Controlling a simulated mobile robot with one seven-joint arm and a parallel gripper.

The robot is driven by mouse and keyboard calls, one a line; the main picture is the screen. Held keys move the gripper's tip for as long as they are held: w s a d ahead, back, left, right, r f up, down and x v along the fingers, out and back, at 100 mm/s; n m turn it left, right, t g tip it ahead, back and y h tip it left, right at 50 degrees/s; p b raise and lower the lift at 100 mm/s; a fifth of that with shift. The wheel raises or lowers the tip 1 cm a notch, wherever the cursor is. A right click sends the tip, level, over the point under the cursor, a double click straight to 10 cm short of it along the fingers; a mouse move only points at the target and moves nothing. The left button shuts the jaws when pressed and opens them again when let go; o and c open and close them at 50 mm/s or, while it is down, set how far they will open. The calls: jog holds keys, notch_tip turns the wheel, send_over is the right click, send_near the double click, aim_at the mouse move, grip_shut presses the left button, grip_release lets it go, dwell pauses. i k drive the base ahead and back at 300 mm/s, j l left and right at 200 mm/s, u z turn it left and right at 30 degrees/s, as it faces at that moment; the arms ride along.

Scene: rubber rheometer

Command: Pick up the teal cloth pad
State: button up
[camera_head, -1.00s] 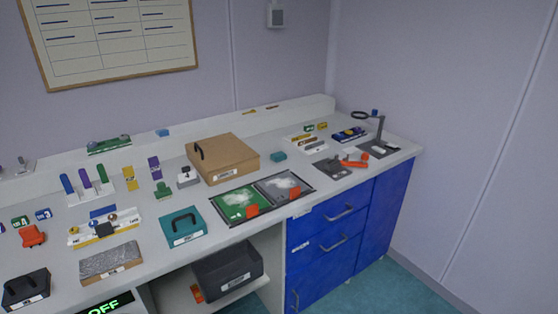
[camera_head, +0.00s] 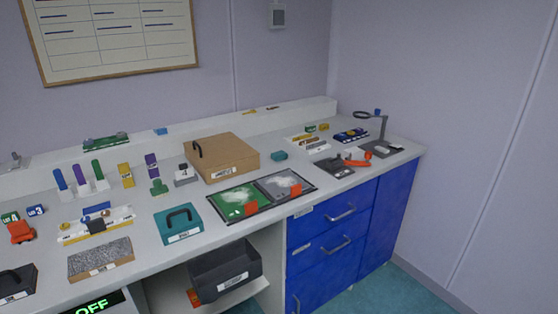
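A larger teal case with a black handle (camera_head: 178,226) stands nearer the front edge. My gripper is not in view.
A dark tray with green and grey panels (camera_head: 228,214) lies near the front edge. A magnifier stand (camera_head: 382,132) and orange-handled tool (camera_head: 357,159) are at the right. Blue drawers (camera_head: 328,249) and an open shelf with a dark bin (camera_head: 226,273) are below.

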aim_at(280, 155)
jog(key=i+l+u, duration=0.15)
jog(key=l, duration=0.35)
jog(key=i+l+u, duration=0.1)
jog(key=i+l, duration=0.2)
jog(key=l, duration=0.2)
jog(key=i+l+u, duration=0.15)
jog(key=l, duration=0.35)
jog(key=i+l+u, duration=0.15)
jog(key=l, duration=0.4)
jog(key=i+l+u, duration=0.15)
jog(key=l, duration=0.4)
jog(key=i+l+u, duration=0.1)
jog(key=l, duration=0.5)
jog(key=i+l+u, duration=0.15)
jog(key=l, duration=0.45)
jog(key=i+l, duration=0.1)
jog(key=i, duration=0.9)
